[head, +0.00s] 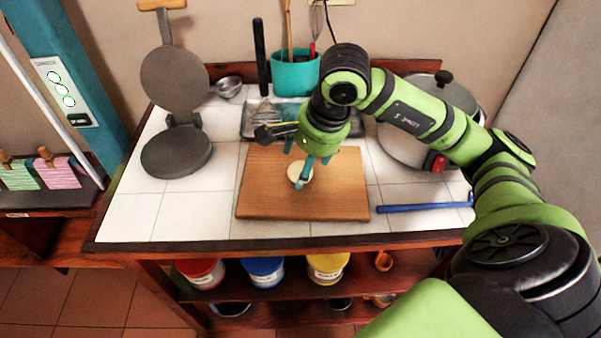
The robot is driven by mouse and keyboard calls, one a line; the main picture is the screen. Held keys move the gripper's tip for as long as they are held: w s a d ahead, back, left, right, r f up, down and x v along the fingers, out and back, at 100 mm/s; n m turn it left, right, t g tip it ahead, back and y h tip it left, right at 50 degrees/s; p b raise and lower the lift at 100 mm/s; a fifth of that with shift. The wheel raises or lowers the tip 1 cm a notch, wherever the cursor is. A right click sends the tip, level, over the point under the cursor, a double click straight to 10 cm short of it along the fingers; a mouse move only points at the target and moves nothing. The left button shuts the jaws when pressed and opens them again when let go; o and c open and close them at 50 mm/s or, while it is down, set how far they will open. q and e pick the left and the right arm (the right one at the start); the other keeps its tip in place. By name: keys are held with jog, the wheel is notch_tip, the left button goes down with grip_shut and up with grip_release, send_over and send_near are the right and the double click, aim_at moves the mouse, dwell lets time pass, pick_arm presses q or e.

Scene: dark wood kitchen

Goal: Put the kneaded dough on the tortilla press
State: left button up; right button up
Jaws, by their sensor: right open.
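The dough (294,171) is a small, pale, round piece lying on the wooden cutting board (262,200) on the tiled counter. My right gripper (305,172) has its teal fingers open, pointing down at the dough and partly hiding it. I cannot tell whether the fingers touch it. The tortilla press stands open at the left of the counter. Its round dark lower plate (176,151) is bare, and its upper plate (174,78) is tilted up behind with a wooden-tipped handle. My left gripper is not in view.
A metal tray (246,122) with utensils lies behind the board, with a teal utensil pot (295,75) behind it. A large pot (405,150) stands right. A blue rod (424,208) lies right of the board. White tiles between press and board are clear.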

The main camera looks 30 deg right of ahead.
jog(key=shift+x, duration=1.55)
jog(key=shift+r, duration=0.1)
jog(key=c, duration=1.2)
jog(key=shift+r, duration=0.1)
